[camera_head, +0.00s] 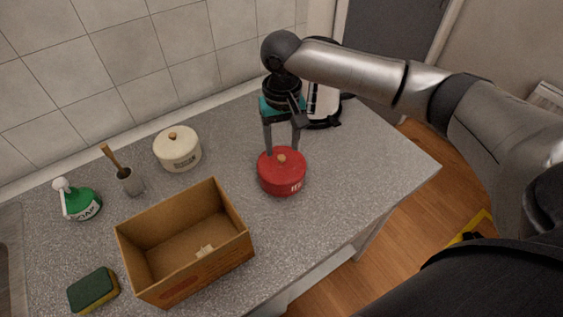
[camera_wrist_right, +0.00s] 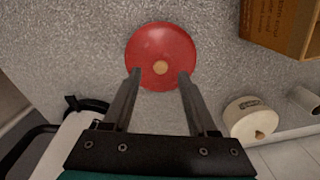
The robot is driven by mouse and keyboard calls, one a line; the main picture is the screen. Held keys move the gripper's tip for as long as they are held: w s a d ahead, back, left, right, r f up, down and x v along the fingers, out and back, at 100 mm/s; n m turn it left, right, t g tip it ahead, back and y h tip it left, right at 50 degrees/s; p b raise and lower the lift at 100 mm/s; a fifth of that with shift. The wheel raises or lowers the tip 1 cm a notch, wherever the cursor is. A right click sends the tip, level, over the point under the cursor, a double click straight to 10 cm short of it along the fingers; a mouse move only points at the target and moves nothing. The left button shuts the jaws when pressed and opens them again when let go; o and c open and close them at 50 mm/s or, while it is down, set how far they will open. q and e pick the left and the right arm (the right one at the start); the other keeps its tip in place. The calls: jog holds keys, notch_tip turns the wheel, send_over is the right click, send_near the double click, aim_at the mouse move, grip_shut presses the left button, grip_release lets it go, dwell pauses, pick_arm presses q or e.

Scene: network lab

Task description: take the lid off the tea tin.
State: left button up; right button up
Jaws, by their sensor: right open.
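The red tea tin (camera_head: 280,184) stands upright on the grey counter, with white lettering on its front. Its red lid (camera_head: 271,160) is on top and has a round wooden knob (camera_head: 282,158). My right gripper (camera_head: 283,152) is open and points down at the lid, its fingers above or about level with the knob. In the right wrist view, the lid (camera_wrist_right: 160,45) lies just beyond the open fingers (camera_wrist_right: 160,72), and the knob (camera_wrist_right: 160,68) shows between the fingertips. I cannot tell if a finger touches the lid. My left gripper is not in view.
An open cardboard box (camera_head: 243,246) stands left of the tin. A cream canister (camera_head: 178,153), a cup with a brush (camera_head: 131,183), a green soap bottle (camera_head: 84,206) and a sponge (camera_head: 92,290) are farther left. A kettle (camera_head: 325,106) stands behind. Counter right of the tin is clear.

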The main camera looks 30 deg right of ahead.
aim_at(282, 157)
notch_tip(282, 157, down, 3)
jog(key=shift+f, duration=0.2)
grip_shut()
dwell(0.4)
